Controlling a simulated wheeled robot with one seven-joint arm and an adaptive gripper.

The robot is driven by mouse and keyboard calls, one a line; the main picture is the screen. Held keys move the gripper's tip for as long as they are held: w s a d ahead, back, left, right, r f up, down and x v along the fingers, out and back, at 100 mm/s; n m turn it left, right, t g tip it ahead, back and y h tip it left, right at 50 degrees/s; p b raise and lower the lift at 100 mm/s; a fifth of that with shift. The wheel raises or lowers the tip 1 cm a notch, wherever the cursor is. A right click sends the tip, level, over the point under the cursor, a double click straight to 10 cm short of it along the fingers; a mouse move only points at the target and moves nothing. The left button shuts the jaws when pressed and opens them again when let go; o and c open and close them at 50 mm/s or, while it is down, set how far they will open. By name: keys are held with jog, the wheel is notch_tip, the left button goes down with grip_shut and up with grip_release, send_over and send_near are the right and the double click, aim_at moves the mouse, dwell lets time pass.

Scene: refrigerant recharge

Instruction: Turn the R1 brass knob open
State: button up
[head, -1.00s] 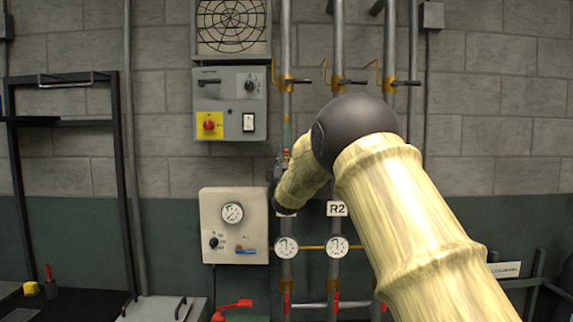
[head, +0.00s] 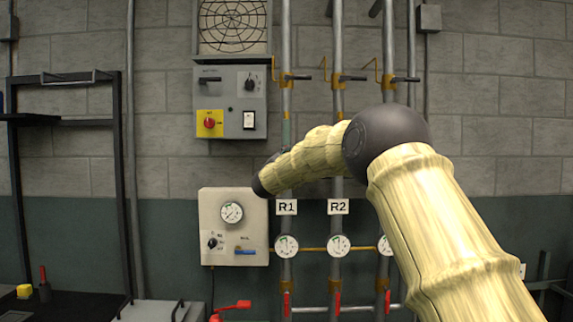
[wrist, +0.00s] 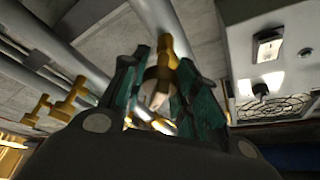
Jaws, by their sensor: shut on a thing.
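The R1 label (head: 287,207) marks the left pipe of the row. In the wrist view, a brass knob (wrist: 169,48) stands in front of a grey pipe (wrist: 158,18). My gripper (wrist: 164,62) has its dark teal fingers on both sides of the brass piece and is shut on it. The fingers partly cover the brass, so its turned position cannot be told.
The R2 label (head: 338,207) and its pipe stand just to the right. Other brass fittings (wrist: 57,106) show at left in the wrist view. A grey switch panel (head: 231,102) and a beige gauge box (head: 234,227) are on the wall to the left. Gauges (head: 287,246) sit below the labels.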

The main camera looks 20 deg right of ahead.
jog(key=m+g, duration=0.2)
jog(key=m, duration=0.2)
jog(key=shift+d+h+b, duration=0.1)
jog(key=shift+h+b, duration=0.2)
jog(key=shift+h, duration=0.1)
jog(key=m+g, duration=0.1)
jog(key=m, duration=0.1)
jog(key=m+g, duration=0.1)
jog(key=m, duration=0.2)
jog(key=shift+y, duration=0.3)
jog(key=shift+f+m, duration=0.1)
jog(key=shift+m, duration=0.3)
jog(key=o, duration=1)
jog(key=v, duration=1.2)
jog(key=shift+s, duration=0.1)
